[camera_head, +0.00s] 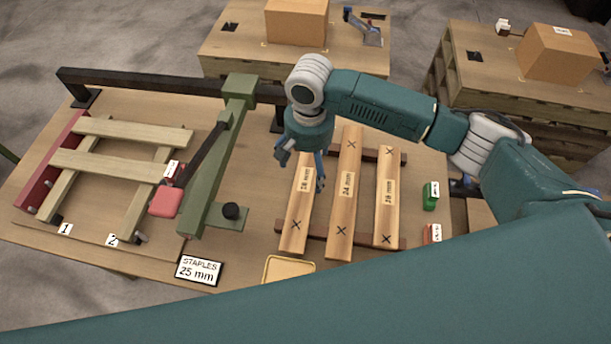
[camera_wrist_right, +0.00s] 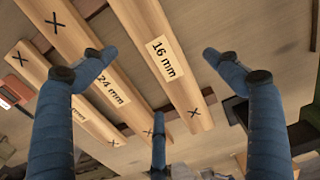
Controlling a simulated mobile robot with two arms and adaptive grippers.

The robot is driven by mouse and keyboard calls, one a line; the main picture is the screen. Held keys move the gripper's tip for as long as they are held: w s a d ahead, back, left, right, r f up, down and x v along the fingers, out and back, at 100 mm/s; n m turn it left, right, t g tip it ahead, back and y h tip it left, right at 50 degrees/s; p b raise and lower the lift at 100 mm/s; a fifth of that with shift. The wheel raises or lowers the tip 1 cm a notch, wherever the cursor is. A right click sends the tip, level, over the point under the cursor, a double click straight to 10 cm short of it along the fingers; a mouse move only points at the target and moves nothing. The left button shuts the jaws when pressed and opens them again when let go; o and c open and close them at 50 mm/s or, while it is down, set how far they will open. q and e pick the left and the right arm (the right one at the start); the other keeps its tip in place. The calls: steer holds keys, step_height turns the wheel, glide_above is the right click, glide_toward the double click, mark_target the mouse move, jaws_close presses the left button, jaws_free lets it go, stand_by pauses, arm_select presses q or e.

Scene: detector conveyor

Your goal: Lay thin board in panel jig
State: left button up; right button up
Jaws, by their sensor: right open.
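Three boards lie side by side on two dark cross bars. The left one, the 16 mm board (camera_head: 295,225), is the board under my right gripper (camera_head: 302,168); beside it are the 24 mm board (camera_head: 344,205) and a third board (camera_head: 388,205). In the wrist view the 16 mm board (camera_wrist_right: 184,96) passes between the spread fingers of my open, empty right gripper (camera_wrist_right: 156,75). Whether the fingers touch it I cannot tell. The panel jig (camera_head: 46,170) at the left, with a red side rail, holds crossed pale slats. My left gripper is out of view.
A green post arm (camera_head: 218,160) with a red pad (camera_head: 165,202) stands between jig and boards. A "STAPLES 25 mm" card (camera_head: 199,270) and a yellow tray (camera_head: 289,268) are at the front edge. Green (camera_head: 430,196) and red (camera_head: 432,233) boxes sit right of the boards.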

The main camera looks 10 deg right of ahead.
mark_target(310, 180)
steer(key=f, duration=0.1)
steer(key=f+p, duration=0.1)
steer(key=f, duration=0.3)
steer(key=shift+w+d+p, duration=0.1)
steer(key=shift+d+p, duration=0.15)
steer(key=shift+p, duration=0.1)
steer(key=shift+f, duration=0.5)
steer(key=c, duration=1.2)
steer(key=shift+c, duration=0.9)
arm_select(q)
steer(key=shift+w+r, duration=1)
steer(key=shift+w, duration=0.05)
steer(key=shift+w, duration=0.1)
